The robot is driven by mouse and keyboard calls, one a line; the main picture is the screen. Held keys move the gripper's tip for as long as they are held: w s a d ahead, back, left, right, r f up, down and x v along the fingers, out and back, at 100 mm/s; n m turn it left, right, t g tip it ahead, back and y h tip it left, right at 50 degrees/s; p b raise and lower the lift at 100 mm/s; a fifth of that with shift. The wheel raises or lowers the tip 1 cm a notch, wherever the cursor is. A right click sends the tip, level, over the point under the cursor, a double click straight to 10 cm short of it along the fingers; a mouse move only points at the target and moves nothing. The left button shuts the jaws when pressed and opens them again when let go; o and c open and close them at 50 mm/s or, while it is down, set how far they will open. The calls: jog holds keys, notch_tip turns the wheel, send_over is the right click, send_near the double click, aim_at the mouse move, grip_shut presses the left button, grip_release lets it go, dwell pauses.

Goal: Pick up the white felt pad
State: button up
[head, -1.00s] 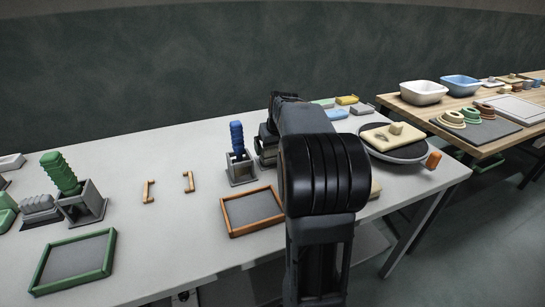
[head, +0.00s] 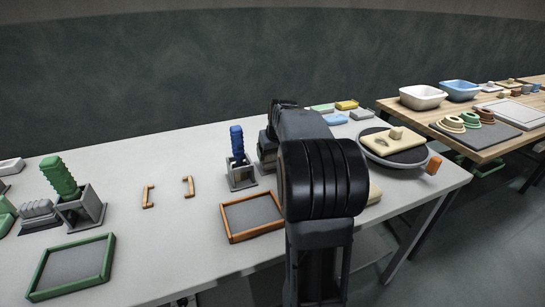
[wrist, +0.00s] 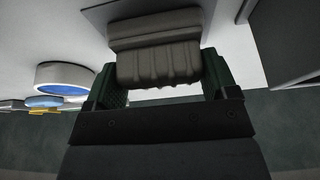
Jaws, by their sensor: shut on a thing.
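My gripper (wrist: 163,86) shows in the wrist view with its dark green fingers on either side of a grey ridged block (wrist: 155,47). It is shut on this block, close to a grey flat surface. In the head view my arm hides the gripper and the block. I cannot make out a clearly white felt pad. Several small flat pads lie at the back of the table: a yellow pad (head: 346,105), a blue pad (head: 335,119) and a pale grey pad (head: 361,114). I cannot tell whether the pale one is felt.
A round turntable (head: 397,149) with a cream slab stands at the table's right end. A blue ridged tool (head: 237,140) stands upright in a grey holder left of my arm. An orange-framed tray (head: 252,216) lies in front. The table's (head: 165,240) front middle is clear.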

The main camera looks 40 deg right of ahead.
jog(key=shift+r, duration=0.15)
jog(key=shift+r, duration=0.2)
jog(key=r, duration=0.2)
jog(key=r+p, duration=0.1)
jog(key=shift+s+d+r, duration=0.25)
jog(key=s+d+r+p, duration=0.2)
jog(key=s+d+r, duration=0.5)
jog(key=s, duration=0.4)
jog(key=shift+d+r+p, duration=0.15)
jog(key=shift+r+p, duration=0.15)
jog(key=shift+r, duration=0.6)
